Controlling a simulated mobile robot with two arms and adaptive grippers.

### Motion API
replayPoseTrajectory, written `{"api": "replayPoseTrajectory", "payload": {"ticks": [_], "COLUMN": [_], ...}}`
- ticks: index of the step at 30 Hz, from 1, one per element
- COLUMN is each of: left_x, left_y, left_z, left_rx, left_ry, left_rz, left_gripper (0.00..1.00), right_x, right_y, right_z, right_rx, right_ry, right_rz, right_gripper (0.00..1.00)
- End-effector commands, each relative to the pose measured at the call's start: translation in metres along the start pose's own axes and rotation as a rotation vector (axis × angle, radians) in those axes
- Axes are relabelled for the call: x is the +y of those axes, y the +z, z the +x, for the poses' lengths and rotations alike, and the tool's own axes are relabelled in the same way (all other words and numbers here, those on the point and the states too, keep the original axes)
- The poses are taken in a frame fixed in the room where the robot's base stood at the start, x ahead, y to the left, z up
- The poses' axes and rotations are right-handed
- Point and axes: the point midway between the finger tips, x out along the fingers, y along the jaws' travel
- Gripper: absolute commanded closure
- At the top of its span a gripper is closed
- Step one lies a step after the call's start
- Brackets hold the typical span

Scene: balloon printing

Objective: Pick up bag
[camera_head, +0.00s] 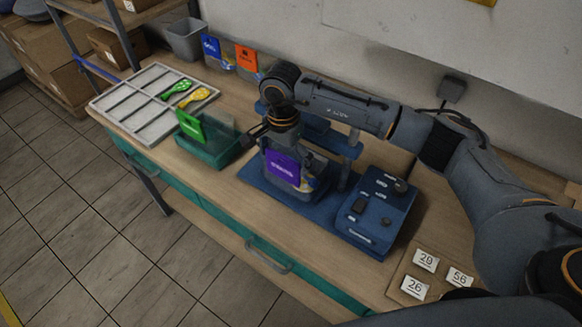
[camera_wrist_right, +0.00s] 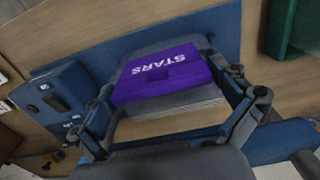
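A bag with a purple "STARS" header (camera_wrist_right: 165,72) shows below the right wrist camera. In the head view the purple bag (camera_head: 283,165) stands at the blue press, with a clear lower part holding something yellow. My right gripper (camera_wrist_right: 165,85) is open, its fingers spread to the left and right of the bag in the wrist view. In the head view the right gripper (camera_head: 268,131) hangs over the press just above the bag. I cannot tell whether the fingers touch the bag. My left gripper is not in view.
The blue press base (camera_head: 262,184) has a control box (camera_head: 375,222) on its right. A teal bin (camera_head: 212,153) with a green-topped bag (camera_head: 190,127) stands left. Behind are blue (camera_head: 211,47) and orange (camera_head: 246,58) bags. Number tiles (camera_head: 425,261) lie right.

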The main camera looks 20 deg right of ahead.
Motion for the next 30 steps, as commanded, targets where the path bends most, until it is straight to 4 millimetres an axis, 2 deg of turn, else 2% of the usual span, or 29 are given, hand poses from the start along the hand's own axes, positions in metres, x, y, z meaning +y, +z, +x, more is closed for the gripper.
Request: {"api": "replayPoseTrajectory", "payload": {"ticks": [1, 4, 17, 28, 30], "left_x": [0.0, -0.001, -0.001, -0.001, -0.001], "left_y": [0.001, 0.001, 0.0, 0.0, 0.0], "left_z": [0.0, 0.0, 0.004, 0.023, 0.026], "left_rx": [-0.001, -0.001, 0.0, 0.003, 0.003], "left_ry": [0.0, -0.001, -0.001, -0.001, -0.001], "left_rz": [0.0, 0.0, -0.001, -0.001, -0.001], "left_gripper": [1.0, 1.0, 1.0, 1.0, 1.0], "right_x": [0.0, 0.0, -0.001, -0.001, -0.001], "right_y": [0.0, 0.0, 0.0, 0.0, 0.007], "right_z": [0.0, 0.0, -0.004, -0.033, -0.034], "right_rx": [0.0, 0.0, 0.001, 0.001, 0.0], "right_ry": [0.0, 0.0, -0.002, -0.003, 0.0], "right_rz": [0.0, 0.0, 0.0, -0.001, -0.003], "right_gripper": [0.12, 0.33, 0.33, 0.33, 0.33]}}
